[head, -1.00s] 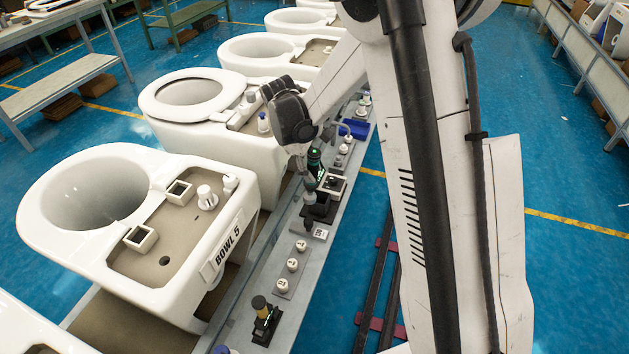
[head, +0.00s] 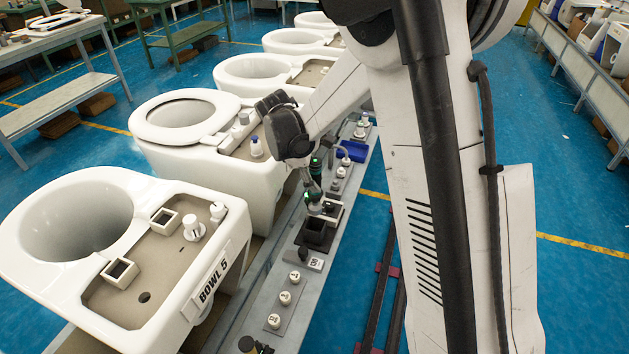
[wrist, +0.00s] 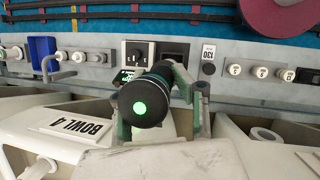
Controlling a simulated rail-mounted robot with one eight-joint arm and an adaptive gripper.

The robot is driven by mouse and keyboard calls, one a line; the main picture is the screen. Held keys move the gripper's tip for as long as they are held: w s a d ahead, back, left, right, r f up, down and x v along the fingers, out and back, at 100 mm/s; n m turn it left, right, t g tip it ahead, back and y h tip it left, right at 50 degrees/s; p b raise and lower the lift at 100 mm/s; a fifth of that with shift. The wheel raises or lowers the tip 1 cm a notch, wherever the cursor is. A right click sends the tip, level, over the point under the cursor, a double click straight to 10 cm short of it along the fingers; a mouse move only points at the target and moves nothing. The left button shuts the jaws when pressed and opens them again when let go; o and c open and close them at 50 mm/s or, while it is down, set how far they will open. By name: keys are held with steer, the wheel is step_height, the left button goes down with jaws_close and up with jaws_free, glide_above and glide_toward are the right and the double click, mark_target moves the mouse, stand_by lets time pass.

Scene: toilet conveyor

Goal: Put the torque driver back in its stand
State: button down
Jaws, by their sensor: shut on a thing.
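The torque driver (wrist: 145,100) is dark with a teal band, and its round end with a lit green spot faces the wrist camera. My gripper (wrist: 160,110) is shut on it, with a finger on each side. In the head view the driver (head: 315,166) hangs below my wrist, and my gripper (head: 313,193) is beyond the stand. The stand (head: 315,232) is a black, open-topped square block on the grey rail. It also shows in the wrist view as a dark square (wrist: 176,50), partly behind the driver. The driver's lower tip is hidden.
A light-topped box with a black knob (head: 331,208) sits right beside the stand. A label plate (head: 316,264) and several white knobs (head: 285,298) lie nearer. A blue bin (head: 352,151) is farther along. Bowl 5 (head: 222,262) and other white bowls line the left.

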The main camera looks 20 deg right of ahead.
mark_target(313, 206)
steer(key=shift+f+b, duration=1.45)
steer(key=shift+f, duration=0.5)
steer(key=shift+f+b, duration=0.3)
steer(key=shift+b, duration=0.3)
steer(key=shift+f+b, duration=2.95)
steer(key=shift+f, duration=0.9)
steer(key=c, duration=1.3)
jaws_free()
steer(key=v, duration=1.2)
steer(key=shift+r, duration=0.1)
